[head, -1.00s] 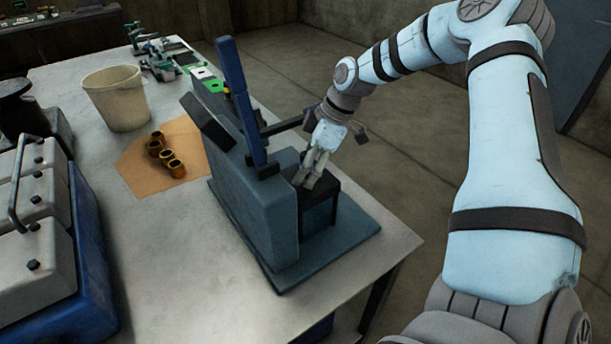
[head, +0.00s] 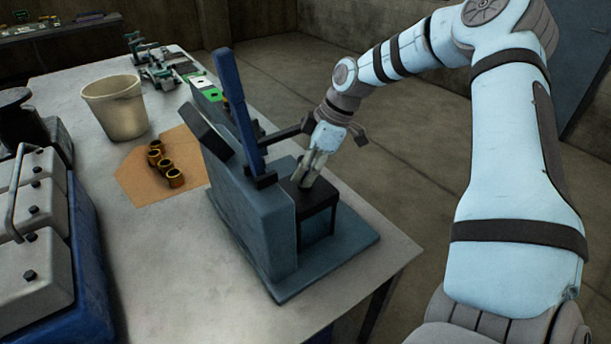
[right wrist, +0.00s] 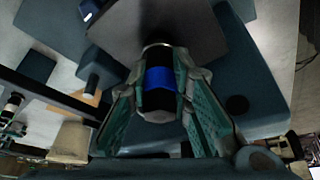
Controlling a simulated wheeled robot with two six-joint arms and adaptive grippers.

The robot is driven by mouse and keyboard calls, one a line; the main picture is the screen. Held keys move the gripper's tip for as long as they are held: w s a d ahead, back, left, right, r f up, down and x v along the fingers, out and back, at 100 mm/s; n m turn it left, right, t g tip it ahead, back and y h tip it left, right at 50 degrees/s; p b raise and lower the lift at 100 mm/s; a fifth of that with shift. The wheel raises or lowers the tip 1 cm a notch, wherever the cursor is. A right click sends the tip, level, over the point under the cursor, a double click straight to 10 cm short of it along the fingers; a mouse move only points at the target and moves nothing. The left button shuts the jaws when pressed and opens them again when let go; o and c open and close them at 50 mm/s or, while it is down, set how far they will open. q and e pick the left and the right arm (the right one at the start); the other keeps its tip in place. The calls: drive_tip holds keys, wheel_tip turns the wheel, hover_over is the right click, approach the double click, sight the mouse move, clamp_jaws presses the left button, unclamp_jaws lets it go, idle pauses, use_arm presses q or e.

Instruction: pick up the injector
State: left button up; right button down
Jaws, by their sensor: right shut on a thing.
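The injector (right wrist: 160,78) shows in the right wrist view as a short dark cylinder with a bright blue band and a pale ring at its far end. My right gripper (head: 307,180) is low over the dark block of the blue-grey test stand (head: 262,215) in the head view. In the right wrist view its green-padded fingers are shut on the injector from both sides. In the head view the fingers hide the injector. Whether its far end touches the dark block (head: 318,198) I cannot tell. My left gripper is not in view.
The stand's upright blue lever (head: 238,110) and a dark horizontal arm (head: 285,132) are close beside my right gripper. A beige bucket (head: 117,108) and several brass rings (head: 157,160) on a tan sheet are left. An engine (head: 45,240) stands far left. The front table is clear.

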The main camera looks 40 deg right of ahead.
wheel_tip(320, 180, up, 18)
drive_tip(key=p, duration=0.1)
drive_tip(key=shift+r, duration=0.25)
drive_tip(key=c, duration=2.1)
unclamp_jaws()
drive_tip(key=shift+c, duration=0.2)
clamp_jaws()
